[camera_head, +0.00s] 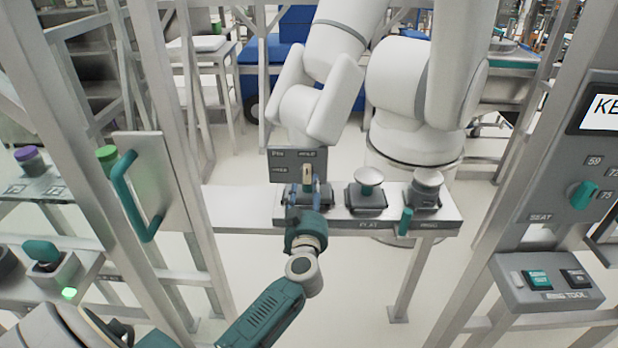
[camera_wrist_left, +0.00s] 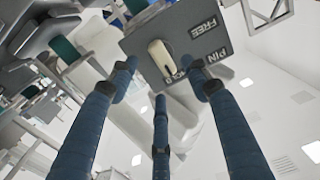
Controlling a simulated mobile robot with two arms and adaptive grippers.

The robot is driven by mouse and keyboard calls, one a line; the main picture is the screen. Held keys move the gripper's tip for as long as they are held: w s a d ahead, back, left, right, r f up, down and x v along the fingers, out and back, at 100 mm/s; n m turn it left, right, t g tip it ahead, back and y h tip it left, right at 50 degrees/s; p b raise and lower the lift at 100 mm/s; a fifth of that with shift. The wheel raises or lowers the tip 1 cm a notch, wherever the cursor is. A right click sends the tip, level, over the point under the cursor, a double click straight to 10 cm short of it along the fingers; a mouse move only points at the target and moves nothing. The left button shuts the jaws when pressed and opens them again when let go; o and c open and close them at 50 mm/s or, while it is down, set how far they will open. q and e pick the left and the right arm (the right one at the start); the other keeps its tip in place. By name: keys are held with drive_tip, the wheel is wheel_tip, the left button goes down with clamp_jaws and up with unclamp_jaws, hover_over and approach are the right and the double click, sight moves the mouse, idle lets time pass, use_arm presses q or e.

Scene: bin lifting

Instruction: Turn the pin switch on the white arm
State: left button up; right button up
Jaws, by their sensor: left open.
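The pin switch (camera_head: 307,174) is a pale, elongated knob on a grey panel (camera_head: 284,160), mounted behind a bench at the foot of the white arm (camera_head: 318,100). The knob stands roughly upright in the head view. In the left wrist view the knob (camera_wrist_left: 160,57) sits on the panel (camera_wrist_left: 192,22), which carries the words FREE and PIN. My left gripper (camera_head: 306,196) is just in front of the panel. In the left wrist view its blue fingers (camera_wrist_left: 163,88) are spread open below and beside the knob, with nothing between them. My right gripper is not in view.
A frame with a green handle (camera_head: 130,195) stands at left. A grey control panel with a green dial (camera_head: 582,195) stands at right.

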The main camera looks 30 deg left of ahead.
sight(309, 177)
use_arm(q)
drive_tip(key=x, duration=0.7)
drive_tip(key=shift+w+b, duration=0.1)
drive_tip(key=shift+b, duration=0.3)
drive_tip(key=c, duration=0.9)
